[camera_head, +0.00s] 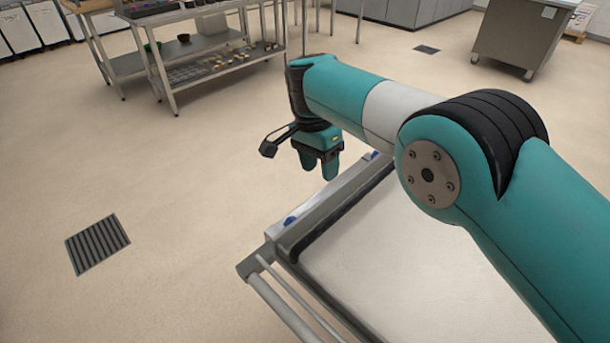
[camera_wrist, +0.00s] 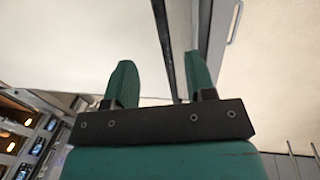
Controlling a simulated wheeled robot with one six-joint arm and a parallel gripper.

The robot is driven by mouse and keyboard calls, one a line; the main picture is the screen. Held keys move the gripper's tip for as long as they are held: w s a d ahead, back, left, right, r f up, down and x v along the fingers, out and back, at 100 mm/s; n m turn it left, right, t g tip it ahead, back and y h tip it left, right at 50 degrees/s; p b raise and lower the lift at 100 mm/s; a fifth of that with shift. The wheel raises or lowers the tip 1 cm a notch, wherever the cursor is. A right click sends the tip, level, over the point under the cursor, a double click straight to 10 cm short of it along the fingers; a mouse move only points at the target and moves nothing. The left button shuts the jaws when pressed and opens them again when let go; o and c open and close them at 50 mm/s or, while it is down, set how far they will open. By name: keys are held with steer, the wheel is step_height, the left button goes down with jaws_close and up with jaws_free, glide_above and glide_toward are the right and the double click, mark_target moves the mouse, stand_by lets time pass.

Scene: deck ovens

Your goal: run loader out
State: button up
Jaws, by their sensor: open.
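The loader shows in the head view as a flat pale belt (camera_head: 400,255) in a metal frame (camera_head: 325,205) with a dark inner edge strip. Blue pieces (camera_head: 290,220) sit on the frame's edge. A double bar (camera_head: 285,300) runs along its near end at the bottom. My gripper (camera_head: 320,168) points down by the frame's far left edge, empty. In the wrist view my gripper (camera_wrist: 161,78) has its fingers apart, with the belt (camera_wrist: 75,40) on the left and the dark strip and metal frame (camera_wrist: 207,30) by the right finger. I cannot tell whether it touches the frame.
A steel table (camera_head: 205,60) with a lower shelf of small items stands at the back left. A steel cabinet (camera_head: 520,38) stands at the back right. A floor grate (camera_head: 97,243) lies in open floor on the left. Lit ovens (camera_wrist: 28,125) show in the wrist view.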

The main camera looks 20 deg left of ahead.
steer(key=shift+a+r+p, duration=0.2)
steer(key=shift+r+p, duration=0.2)
steer(key=shift+r, duration=0.7)
steer(key=t+y, duration=0.2)
steer(key=y, duration=0.2)
glide_above(329, 221)
steer(key=s+d, duration=0.1)
steer(key=d, duration=0.2)
steer(key=x, duration=0.5)
steer(key=p+x, duration=0.1)
steer(key=x, duration=0.5)
steer(key=p+x, duration=0.1)
steer(key=x, duration=0.5)
steer(key=shift+s+a+f, duration=0.1)
steer(key=shift+s+f, duration=0.15)
steer(key=shift+s, duration=0.15)
steer(key=shift+c, duration=0.2)
